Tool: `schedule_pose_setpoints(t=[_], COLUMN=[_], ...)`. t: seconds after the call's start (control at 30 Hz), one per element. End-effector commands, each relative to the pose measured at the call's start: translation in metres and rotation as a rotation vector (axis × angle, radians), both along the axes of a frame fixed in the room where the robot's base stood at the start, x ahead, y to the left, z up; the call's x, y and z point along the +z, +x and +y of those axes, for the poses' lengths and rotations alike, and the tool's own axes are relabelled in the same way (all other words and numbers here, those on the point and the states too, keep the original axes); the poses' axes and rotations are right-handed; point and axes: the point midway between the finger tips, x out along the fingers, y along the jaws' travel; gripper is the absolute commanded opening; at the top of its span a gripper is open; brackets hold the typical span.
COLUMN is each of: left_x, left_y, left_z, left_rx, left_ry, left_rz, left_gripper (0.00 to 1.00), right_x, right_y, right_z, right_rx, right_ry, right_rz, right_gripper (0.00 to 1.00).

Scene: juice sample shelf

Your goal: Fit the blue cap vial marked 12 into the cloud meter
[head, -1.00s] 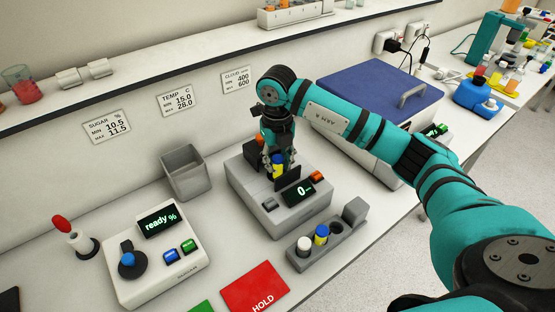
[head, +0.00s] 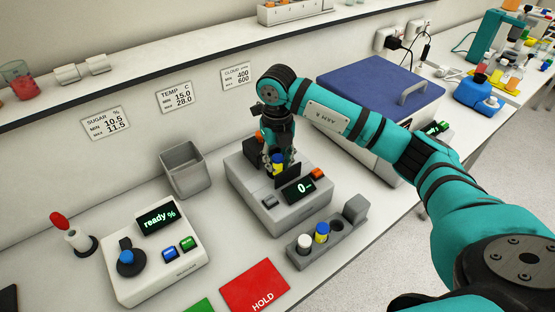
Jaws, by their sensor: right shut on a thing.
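The cloud meter (head: 258,200) is a light grey box with a dark display reading "0–", an orange button and a grey button. My right gripper (head: 277,160) is over the back part of its top, pointing down. It is shut on a vial (head: 277,169) with a blue cap and yellow contents. The vial is upright at the meter's well, behind a dark upright flap. Its lower end is hidden, so I cannot tell how deep it sits. Its number cannot be read. My left gripper is not in view.
A grey rack (head: 302,262) in front holds a white-capped vial (head: 304,243) and another blue-capped vial (head: 321,232), with an empty hole beside them. A grey bin (head: 184,172), the sugar meter (head: 160,275), a red HOLD mat (head: 254,286) and a blue-lidded box (head: 378,88) stand around.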

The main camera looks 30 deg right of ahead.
Motion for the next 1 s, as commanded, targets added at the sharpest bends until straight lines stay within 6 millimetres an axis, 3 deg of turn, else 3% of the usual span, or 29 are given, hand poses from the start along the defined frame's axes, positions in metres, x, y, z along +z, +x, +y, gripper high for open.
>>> schedule_pose_setpoints(t=[1.0], left_x=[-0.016], left_y=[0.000], left_z=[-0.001], left_rx=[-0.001], left_ry=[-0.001], left_rz=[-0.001], left_gripper=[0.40], right_x=[-0.023], right_y=[-0.001], right_z=[0.000], right_rx=[0.000], right_ry=[-0.001], right_rz=[0.004], right_gripper=[0.00])
